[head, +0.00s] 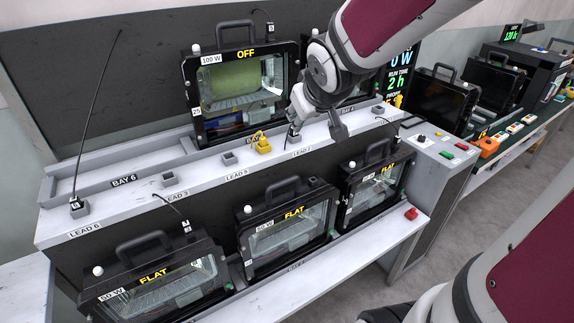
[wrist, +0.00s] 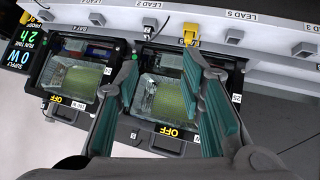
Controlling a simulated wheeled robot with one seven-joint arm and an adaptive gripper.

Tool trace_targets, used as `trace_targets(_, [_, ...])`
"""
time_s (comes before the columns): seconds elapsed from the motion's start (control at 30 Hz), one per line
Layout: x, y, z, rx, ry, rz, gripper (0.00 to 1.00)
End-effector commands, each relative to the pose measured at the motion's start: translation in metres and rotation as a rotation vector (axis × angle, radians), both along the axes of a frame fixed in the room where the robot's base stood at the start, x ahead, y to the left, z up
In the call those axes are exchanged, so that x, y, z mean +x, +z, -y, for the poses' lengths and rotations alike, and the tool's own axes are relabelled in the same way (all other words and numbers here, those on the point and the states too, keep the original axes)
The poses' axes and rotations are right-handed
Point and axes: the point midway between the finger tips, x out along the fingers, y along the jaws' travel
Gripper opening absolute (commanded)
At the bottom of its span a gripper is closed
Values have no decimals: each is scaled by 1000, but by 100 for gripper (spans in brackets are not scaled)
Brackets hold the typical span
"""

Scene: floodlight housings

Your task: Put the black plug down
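My gripper (head: 316,135) is low over the white shelf near the LEAD 2 label, pointing down. In the wrist view my gripper (wrist: 161,62) has its two fingers spread wide, with nothing seen between them. A small black plug (wrist: 147,32) stands at the shelf edge by the LEAD 2 label, just beyond the fingertips and apart from them as far as the wrist view shows. In the head view the plug is hard to tell from the dark finger. A yellow plug (head: 262,143) stands beside it; it also shows in the wrist view (wrist: 190,33).
A floodlight marked OFF (head: 238,90) stands behind the shelf. Several floodlights marked FLAT (head: 290,228) stand on the lower shelf. A thin black lead rises from a grey socket (head: 78,207) at the left. Another grey socket (head: 169,179) is empty. A red piece (head: 411,213) lies at right.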

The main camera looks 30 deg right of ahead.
Motion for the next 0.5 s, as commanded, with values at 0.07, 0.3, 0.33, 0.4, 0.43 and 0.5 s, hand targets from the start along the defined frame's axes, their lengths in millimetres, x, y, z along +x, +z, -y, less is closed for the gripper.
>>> trace_targets(0.07, [-29, 15, -24, 22, -6, -32, 36])
trace_targets(0.3, [-127, 27, -91, 155, 17, -173, 36])
trace_targets(0.33, [-138, 27, -98, 173, 26, -189, 36])
trace_targets(0.4, [-160, 27, -111, 207, 44, -223, 36])
trace_targets(0.43, [-168, 26, -115, 220, 52, -236, 36])
trace_targets(0.5, [-182, 25, -123, 242, 68, -260, 36])
